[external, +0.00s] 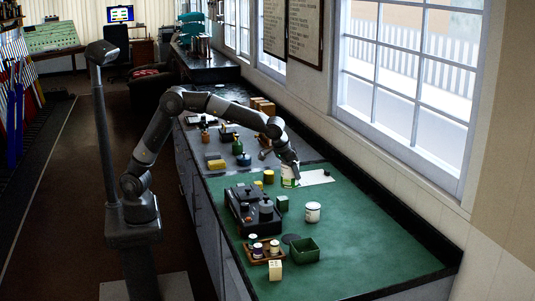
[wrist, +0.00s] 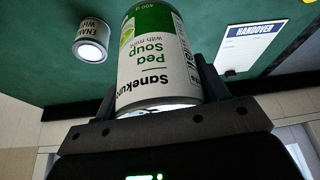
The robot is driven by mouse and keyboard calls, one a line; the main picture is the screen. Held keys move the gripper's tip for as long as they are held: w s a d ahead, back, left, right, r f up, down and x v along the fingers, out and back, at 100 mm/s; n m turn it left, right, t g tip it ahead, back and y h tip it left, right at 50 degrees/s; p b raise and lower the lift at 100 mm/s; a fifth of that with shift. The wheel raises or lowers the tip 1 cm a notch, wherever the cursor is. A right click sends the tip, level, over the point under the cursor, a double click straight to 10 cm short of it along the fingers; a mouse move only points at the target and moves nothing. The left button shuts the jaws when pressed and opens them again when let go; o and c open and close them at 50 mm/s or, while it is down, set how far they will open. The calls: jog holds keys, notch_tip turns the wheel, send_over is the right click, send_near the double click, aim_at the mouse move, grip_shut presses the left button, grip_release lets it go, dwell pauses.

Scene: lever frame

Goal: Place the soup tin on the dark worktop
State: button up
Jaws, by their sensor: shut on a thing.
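The soup tin (external: 289,177), white and green with a "Pea Soup" label, is between the fingers of my gripper (external: 289,167) over the far part of the green mat (external: 345,235). In the wrist view the tin (wrist: 158,62) fills the middle, with a dark finger of my gripper (wrist: 160,92) on each side. Its label appears upside down there. I cannot tell whether its base touches the mat. The dark worktop (external: 305,153) shows bare beyond the mat's far edge, partly hidden by my arm.
A handover sheet (external: 317,177) lies right of the soup tin. Bottles and pots crowd the worktop's left side.

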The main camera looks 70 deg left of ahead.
jog(key=shift+s+d+r, duration=0.25)
jog(key=a+n+g+y, duration=0.25)
jog(key=a+n, duration=0.75)
jog(key=a, duration=2.5)
jog(key=s+a+n+g, duration=0.1)
jog(key=s+a+n, duration=0.3)
jog(key=a, duration=0.6)
jog(key=s+a+n+g+y, duration=0.1)
jog(key=s+a+n, duration=0.2)
jog(key=s+a, duration=0.45)
jog(key=s+a+n+g, duration=0.1)
jog(key=s+a+n, duration=0.25)
jog(key=a, duration=0.75)
jog(key=shift+m, duration=0.25)
jog(key=shift+s+a+f, duration=0.65)
jog(key=shift+a+f, duration=1.15)
jog(key=shift+a, duration=0.15)
jog(key=shift+s+a+f, duration=0.65)
jog(key=shift+a+f, duration=1.15)
jog(key=shift+a, duration=0.1)
jog(key=shift+s+a+f, duration=0.65)
jog(key=shift+a+f, duration=1.15)
jog(key=shift+a, duration=0.15)
